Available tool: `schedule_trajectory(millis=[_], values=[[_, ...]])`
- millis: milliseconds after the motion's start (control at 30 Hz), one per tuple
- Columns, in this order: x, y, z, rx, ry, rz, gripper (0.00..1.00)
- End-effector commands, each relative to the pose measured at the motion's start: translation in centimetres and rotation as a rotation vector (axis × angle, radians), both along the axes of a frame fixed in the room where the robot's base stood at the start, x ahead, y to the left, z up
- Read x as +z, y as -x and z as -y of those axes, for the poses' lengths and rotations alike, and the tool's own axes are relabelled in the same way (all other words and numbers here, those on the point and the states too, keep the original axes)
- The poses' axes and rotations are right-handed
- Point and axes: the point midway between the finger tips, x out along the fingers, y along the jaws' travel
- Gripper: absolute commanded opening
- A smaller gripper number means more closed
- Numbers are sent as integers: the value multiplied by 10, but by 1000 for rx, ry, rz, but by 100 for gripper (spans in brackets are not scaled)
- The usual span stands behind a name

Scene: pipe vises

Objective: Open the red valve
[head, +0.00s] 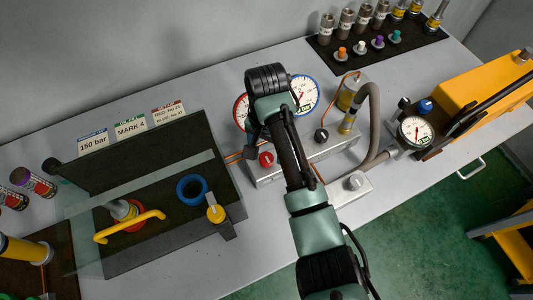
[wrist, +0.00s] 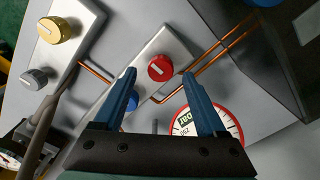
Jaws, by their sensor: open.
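The red valve is a round red knob (head: 266,159) with a white line across its top, on a pale metal block (head: 272,178) in the middle of the bench. In the wrist view the red knob (wrist: 161,68) shows between and just past the two blue fingertips. My gripper (wrist: 159,74) is open and empty, one finger on each side of the knob in the picture. I cannot tell the remaining gap in depth, and no contact shows. In the head view my arm hides most of the gripper.
A blue knob (wrist: 132,101) lies partly behind the left finger. A red-rimmed gauge (wrist: 210,122) stands close by the right finger. Copper pipes (wrist: 215,50) run from the block. A dark open case with a glass panel (head: 140,250) is on the left. A yellow case (head: 485,85) is on the right.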

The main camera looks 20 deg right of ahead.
Motion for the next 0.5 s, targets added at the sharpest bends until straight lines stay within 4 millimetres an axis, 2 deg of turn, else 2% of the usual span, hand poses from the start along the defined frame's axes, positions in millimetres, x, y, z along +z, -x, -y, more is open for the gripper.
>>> schedule_trajectory(millis=[200,500], values=[[-22,0,0,0,-1,-1,74],[-26,0,0,0,0,1,74]])
